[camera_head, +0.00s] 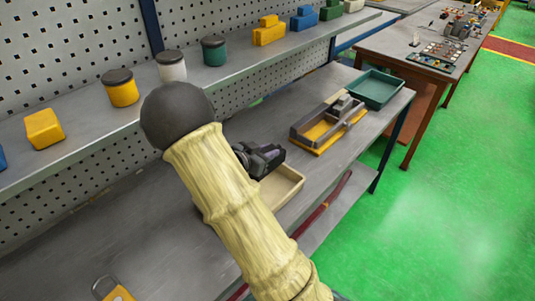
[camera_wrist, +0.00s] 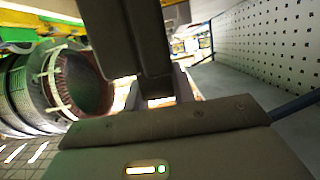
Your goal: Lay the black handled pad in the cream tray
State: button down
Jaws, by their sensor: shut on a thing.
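The cream tray (camera_head: 284,189) sits on the grey bench, partly hidden behind my sleeved arm and gripper. My gripper (camera_head: 268,160) is over the tray's far-left side in the head view. In the wrist view my gripper (camera_wrist: 157,86) is shut on a dark block, which looks like the black handled pad (camera_wrist: 147,40). The pad's handle is hidden between the fingers. In the head view the pad cannot be told apart from the dark gripper, and I cannot tell whether it touches the tray.
A yellow-based grey fixture (camera_head: 322,128) and a green tray (camera_head: 373,88) stand farther along the bench. A shelf (camera_head: 235,75) with jars and blocks runs above the bench at the back. A large stator (camera_wrist: 75,85) shows at left in the wrist view.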

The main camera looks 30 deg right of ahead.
jog(key=shift+f, duration=0.4)
jog(key=shift+f, duration=0.6)
jog(key=c, duration=1.2)
grip_release()
jog(key=shift+o, duration=0.2)
jog(key=shift+r, duration=0.45)
jog(key=shift+a+r, duration=0.25)
jog(key=shift+a, duration=0.05)
jog(key=v, duration=1.1)
jog(key=shift+s+a, duration=0.2)
jog(key=shift+w+r, duration=0.1)
